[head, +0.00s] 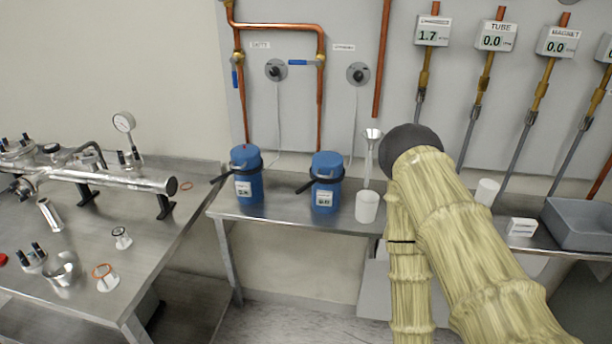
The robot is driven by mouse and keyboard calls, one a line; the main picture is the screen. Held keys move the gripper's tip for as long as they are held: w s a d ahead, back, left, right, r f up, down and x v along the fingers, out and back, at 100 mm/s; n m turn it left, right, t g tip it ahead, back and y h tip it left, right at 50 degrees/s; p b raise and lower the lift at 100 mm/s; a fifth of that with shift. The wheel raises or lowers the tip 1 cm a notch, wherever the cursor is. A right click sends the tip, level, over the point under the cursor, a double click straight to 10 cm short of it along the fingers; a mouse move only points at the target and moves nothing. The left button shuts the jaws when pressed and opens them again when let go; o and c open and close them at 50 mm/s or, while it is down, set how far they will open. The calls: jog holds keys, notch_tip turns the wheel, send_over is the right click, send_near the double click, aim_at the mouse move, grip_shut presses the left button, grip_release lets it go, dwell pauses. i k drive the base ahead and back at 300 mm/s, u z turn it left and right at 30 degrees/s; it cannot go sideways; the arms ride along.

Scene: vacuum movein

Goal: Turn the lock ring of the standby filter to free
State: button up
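Two blue filter canisters stand upright on the steel bench by the wall, a left one (248,187) and a right one (325,195). Each has a black ring around its upper part, the left ring (243,170) and the right ring (323,180), with a handle sticking out to the left and slightly down. The small wall plates above are too small to read surely, so I cannot tell which filter is the standby one. My arm, in a pale yellow sleeve, rises at the right and bends down again; my gripper is out of the picture.
Copper pipes carry blue levers (303,63). A grey bin (578,222) is far right. The left table (110,235) holds a steel tube (110,180) and loose fittings.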

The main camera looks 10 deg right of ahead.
aim_at(315, 178)
jog(key=z, duration=1.75)
jog(key=k, duration=0.85)
jog(key=u, duration=1.2)
jog(key=i, duration=0.5)
jog(key=u, duration=0.05)
